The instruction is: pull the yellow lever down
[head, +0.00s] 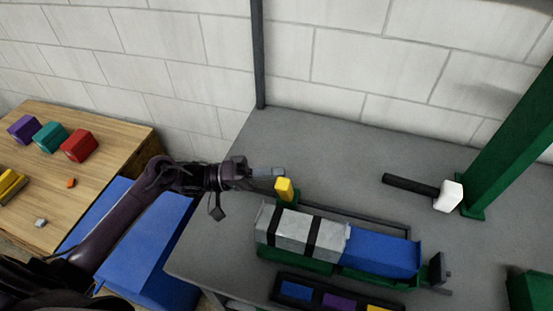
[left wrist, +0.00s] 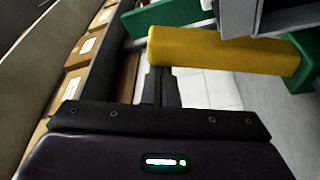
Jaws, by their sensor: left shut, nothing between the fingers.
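The yellow lever (head: 284,189) is a short yellow block standing at the left end of the green and grey machine on the grey bench. In the left wrist view the lever (left wrist: 222,52) is a thick yellow bar, lying nearly level across the upper part of the picture. My left gripper (head: 273,172) is shut and empty, its fingers close above and behind the lever in the head view. In the left wrist view its dark fingers (left wrist: 158,86) point at the bar's left end; I cannot tell whether they touch it. My right gripper is out of view.
The machine carries a grey box with black straps (head: 290,231) and a blue block (head: 381,252). A hammer (head: 440,194) lies by a green post (head: 512,135). A wooden table (head: 108,125) with coloured blocks stands left. The bench behind the machine is mostly clear.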

